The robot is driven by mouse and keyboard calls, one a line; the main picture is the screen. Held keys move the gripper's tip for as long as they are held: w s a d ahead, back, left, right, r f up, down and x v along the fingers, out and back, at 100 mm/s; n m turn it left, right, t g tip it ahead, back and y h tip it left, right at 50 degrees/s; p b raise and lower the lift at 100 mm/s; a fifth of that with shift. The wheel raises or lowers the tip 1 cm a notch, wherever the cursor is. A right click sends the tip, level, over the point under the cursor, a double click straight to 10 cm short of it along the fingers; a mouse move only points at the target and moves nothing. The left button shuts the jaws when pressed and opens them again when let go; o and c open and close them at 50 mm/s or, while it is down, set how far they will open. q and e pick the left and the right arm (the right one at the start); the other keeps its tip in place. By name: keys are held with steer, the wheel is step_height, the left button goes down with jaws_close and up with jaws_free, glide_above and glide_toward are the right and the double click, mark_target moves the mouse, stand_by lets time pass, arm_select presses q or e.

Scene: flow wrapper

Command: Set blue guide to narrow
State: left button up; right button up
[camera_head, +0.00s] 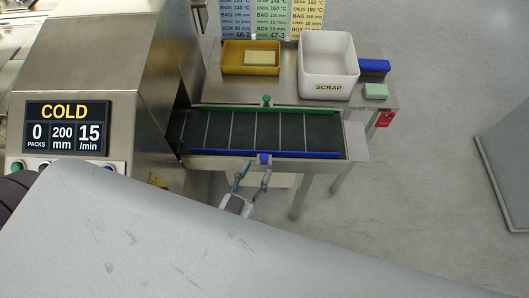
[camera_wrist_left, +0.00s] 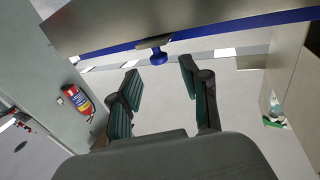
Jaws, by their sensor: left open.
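The blue guide (camera_head: 265,154) is a long blue rail along the near edge of the dark belt (camera_head: 273,130). A small blue knob (camera_head: 264,159) sits at the middle of its near side. In the left wrist view the blue guide (camera_wrist_left: 215,28) runs across the top and the blue knob (camera_wrist_left: 158,58) hangs below a metal bracket. My left gripper (camera_head: 252,177) is open and empty, just short of the knob. In the left wrist view the knob lies beyond and between the fingertips (camera_wrist_left: 160,78), apart from them. My right gripper is not in view.
A green rail with a green knob (camera_head: 266,100) lines the belt's far edge. Behind stand a yellow tray (camera_head: 233,68), a white scrap bin (camera_head: 328,88) and a green block (camera_head: 375,90). The machine's display (camera_head: 67,128) reads COLD. My large grey arm link covers the foreground.

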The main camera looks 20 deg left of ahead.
mark_target(262, 160)
arm_select(q)
steer(key=w, duration=0.5)
steer(key=shift+w+d+p, duration=0.2)
steer(key=shift+d+p, duration=0.1)
steer(key=shift+p, duration=0.1)
jaws_close()
